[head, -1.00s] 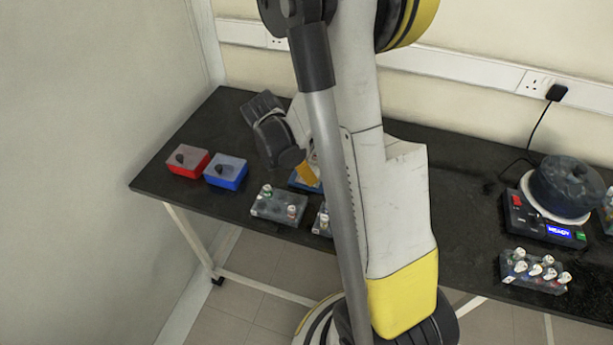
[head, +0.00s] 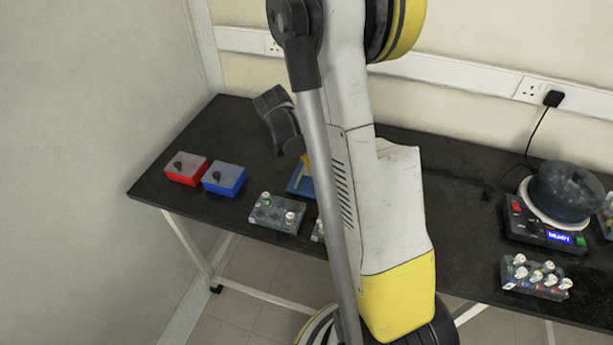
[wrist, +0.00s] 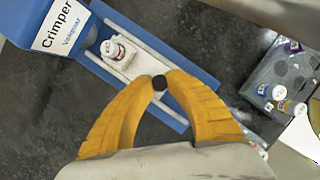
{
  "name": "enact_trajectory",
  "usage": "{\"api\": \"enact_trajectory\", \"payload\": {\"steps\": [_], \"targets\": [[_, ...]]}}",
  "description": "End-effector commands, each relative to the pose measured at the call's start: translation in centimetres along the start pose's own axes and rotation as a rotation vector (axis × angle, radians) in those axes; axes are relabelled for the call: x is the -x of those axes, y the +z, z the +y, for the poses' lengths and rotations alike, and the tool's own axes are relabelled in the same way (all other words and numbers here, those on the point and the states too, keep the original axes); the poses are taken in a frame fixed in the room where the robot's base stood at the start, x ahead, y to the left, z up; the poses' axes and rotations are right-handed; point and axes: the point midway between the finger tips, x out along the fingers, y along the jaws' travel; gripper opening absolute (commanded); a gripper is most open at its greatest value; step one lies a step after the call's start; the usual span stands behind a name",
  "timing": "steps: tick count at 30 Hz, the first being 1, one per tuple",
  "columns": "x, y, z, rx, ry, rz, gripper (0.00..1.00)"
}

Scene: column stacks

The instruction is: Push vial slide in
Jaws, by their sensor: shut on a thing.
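The blue crimper (wrist: 170,112), labelled "Crimper", lies at the upper left of the wrist view with two pale rails. A white slide (wrist: 143,67) sits between the rails and bears a white-capped vial (wrist: 118,52). My gripper (wrist: 159,84) has its yellow fingers closed around a small black knob (wrist: 160,82) at the slide's near end. The slide is partway along the rails, with the vial just outside the crimper's labelled housing (wrist: 58,30). In the head view, part of the crimper's blue base (head: 298,182) shows; my arm hides the rest.
A rack (wrist: 282,75) with several vials stands right of the crimper in the wrist view. The head view shows red (head: 186,168) and blue (head: 224,179) boxes at left, another vial rack (head: 536,278) and a device with a dark round bowl (head: 566,190) at right.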

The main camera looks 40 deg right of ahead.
Motion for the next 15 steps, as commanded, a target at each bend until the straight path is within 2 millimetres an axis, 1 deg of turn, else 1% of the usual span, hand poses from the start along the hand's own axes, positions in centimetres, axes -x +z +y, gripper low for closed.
{"api": "enact_trajectory", "payload": {"steps": [1, 3, 6, 15], "targets": [[-0.3, 0.7, 0.8, -0.003, 0.0, 0.001, 0.0], [-0.6, 1.4, 1.5, -0.001, 0.0, 0.001, 0.0], [-0.8, 1.9, 2.1, -0.001, 0.001, 0.001, 0.0], [-0.8, 2.1, 2.3, 0.0, 0.004, -0.002, 0.0]]}}
